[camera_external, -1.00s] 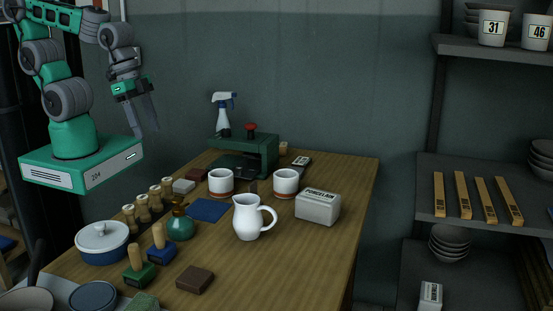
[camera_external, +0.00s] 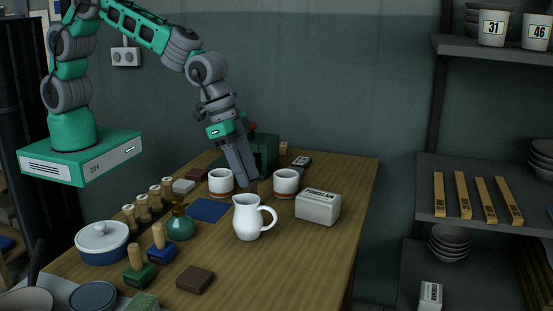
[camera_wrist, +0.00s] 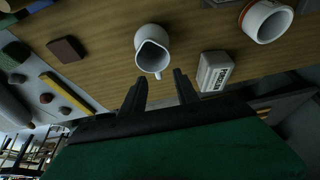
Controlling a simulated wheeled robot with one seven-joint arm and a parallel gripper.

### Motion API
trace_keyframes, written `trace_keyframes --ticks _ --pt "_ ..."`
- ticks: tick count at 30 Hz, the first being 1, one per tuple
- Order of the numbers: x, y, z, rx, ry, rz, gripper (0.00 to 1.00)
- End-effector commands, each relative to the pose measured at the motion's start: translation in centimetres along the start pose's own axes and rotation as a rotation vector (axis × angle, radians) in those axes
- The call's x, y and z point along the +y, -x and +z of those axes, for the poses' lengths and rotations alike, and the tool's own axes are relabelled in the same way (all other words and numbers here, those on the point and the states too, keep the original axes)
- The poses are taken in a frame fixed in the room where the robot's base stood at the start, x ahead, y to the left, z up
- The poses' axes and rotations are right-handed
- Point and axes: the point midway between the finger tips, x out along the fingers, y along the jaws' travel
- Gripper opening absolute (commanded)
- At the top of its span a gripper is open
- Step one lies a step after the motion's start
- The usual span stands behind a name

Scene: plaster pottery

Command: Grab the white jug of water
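The white jug (camera_external: 247,222) stands upright on the wooden table (camera_external: 300,255), with its handle on the right. It also shows in the wrist view (camera_wrist: 152,48), seen from above; I cannot tell whether it holds water. My gripper (camera_external: 246,181) points down, above and behind the jug in the external view, and does not touch it. In the wrist view my two fingers (camera_wrist: 158,76) are spread apart with nothing between them, and the jug lies just beyond their tips.
Two white cups (camera_external: 221,182) (camera_external: 286,183) stand behind the jug, and a porcelain block (camera_external: 318,208) is to its right. The table's right front is clear.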

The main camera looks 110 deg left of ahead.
Motion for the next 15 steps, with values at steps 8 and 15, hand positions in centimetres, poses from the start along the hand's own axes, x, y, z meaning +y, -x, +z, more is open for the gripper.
trace_keyframes --ticks 8,15 --pt "1.2 -6.3 -2.3 0.017 -0.009 0.004 0.37" --pt "1.0 -9.4 -2.6 0.016 -0.008 0.004 0.37"
